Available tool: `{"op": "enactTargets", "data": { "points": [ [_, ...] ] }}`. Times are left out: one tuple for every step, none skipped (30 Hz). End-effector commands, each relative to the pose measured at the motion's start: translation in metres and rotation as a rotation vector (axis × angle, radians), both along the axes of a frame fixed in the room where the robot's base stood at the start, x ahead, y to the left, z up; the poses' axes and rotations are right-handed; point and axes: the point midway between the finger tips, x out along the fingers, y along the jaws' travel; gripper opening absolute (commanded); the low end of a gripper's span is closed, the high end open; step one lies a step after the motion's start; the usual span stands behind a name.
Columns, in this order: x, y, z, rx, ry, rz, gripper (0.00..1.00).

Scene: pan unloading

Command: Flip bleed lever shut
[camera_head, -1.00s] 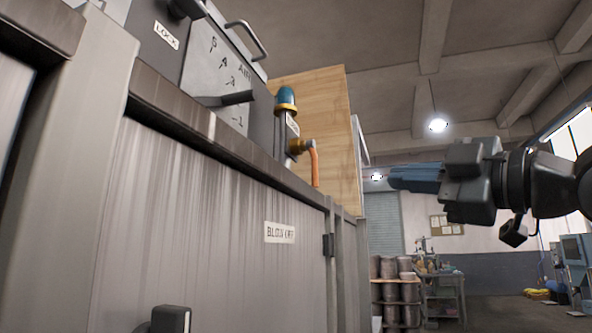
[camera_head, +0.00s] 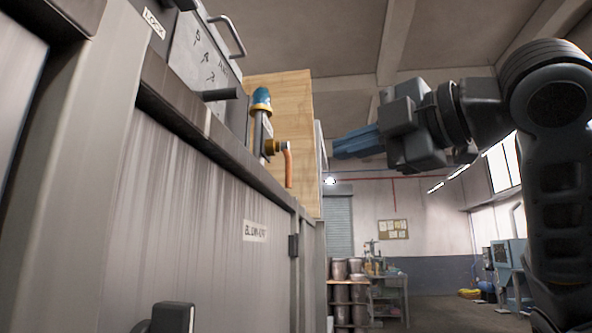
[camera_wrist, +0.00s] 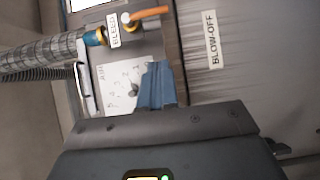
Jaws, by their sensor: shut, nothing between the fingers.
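The bleed lever (camera_head: 288,168) is a thin orange handle on a brass valve, hanging down at the far end of the grey machine in the head view. In the wrist view the orange lever (camera_wrist: 150,13) sticks out to the right at the top, beside a BLEED label (camera_wrist: 114,29). My gripper (camera_head: 335,149) has blue fingers and is shut and empty. In the head view it is right of the lever and a little higher, apart from it. In the wrist view my gripper (camera_wrist: 158,65) shows in front of the AIR dial panel, below the lever.
A blue-capped brass fitting (camera_head: 261,101) stands above the valve, with a wooden board (camera_head: 290,95) behind. The dial panel (camera_wrist: 117,88) has a dark pointer. Open air lies right of the machine.

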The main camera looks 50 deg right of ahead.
Motion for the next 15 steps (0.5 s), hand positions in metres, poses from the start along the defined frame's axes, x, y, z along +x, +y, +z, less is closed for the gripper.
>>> {"op": "enactTargets", "data": {
  "points": [
    [0.0,0.0,0.0,0.001,0.0,0.0,0.0],
    [0.001,0.0,0.0,0.001,0.0,0.001,0.0],
    [0.002,0.0,0.001,0.002,0.0,0.001,0.0],
    [0.004,0.0,0.001,0.002,0.001,0.001,0.0],
    [0.006,0.0,0.001,0.003,0.001,0.002,0.0],
    [0.01,0.0,0.002,0.004,0.002,0.002,0.0],
    [0.013,0.0,0.002,0.005,0.003,0.002,0.0],
    [0.017,0.0,0.003,0.005,0.003,0.003,0.0],
    [0.024,0.0,0.003,0.004,0.003,0.003,0.0],
    [0.029,0.0,0.003,0.004,0.003,0.003,0.0],
    [0.034,-0.001,0.001,0.004,0.003,0.002,0.0],
    [0.042,-0.001,0.001,0.005,0.002,0.003,0.0],
    [0.049,-0.001,0.0,0.005,0.004,0.003,0.0],
    [0.054,-0.001,0.0,0.004,0.003,0.002,0.0],
    [0.063,-0.001,0.001,0.004,0.003,0.003,0.0]
  ]
}}
